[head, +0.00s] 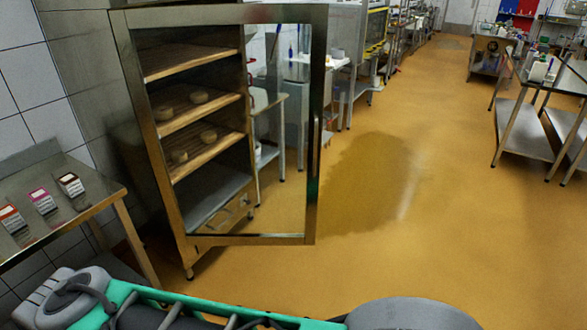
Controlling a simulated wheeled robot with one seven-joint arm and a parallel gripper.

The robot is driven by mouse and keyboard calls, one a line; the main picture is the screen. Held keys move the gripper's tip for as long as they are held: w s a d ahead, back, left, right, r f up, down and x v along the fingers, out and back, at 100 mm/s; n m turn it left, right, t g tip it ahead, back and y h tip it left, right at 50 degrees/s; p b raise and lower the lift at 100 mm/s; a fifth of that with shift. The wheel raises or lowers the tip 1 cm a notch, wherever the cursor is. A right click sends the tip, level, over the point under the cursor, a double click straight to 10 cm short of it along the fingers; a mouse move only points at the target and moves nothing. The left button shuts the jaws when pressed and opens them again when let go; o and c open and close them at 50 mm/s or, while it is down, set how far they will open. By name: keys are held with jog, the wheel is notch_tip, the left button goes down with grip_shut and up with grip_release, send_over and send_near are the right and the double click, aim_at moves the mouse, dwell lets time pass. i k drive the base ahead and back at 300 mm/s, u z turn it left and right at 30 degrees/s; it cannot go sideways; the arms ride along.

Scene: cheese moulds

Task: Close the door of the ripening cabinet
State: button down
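The ripening cabinet (88,80) stands at the left against the tiled wall. Its glass door (318,60) has a metal frame and stands open, swung out towards me. The hinge side appears to be at the left, and the free edge with a dark upright handle (315,150) is at the right. Through the glass I see wooden shelves (190,110) with several round cheeses, and a drawer-like part low down. Grey and teal parts of my own body cross the bottom of the head view. I cannot make out my gripper or its fingers.
A metal side table (95,193) with several small labelled boxes (42,201) stands at the left, close to the cabinet. The yellow floor (470,250) right of the door is clear, with a darker wet-looking patch (365,185). A metal table (525,125) stands at the far right.

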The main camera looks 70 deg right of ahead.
aim_at(317, 13)
jog(key=u, duration=1.45)
jog(key=k, duration=1.1)
jog(key=z, duration=2.1)
jog(key=i, duration=0.5)
jog(key=u, duration=0.1)
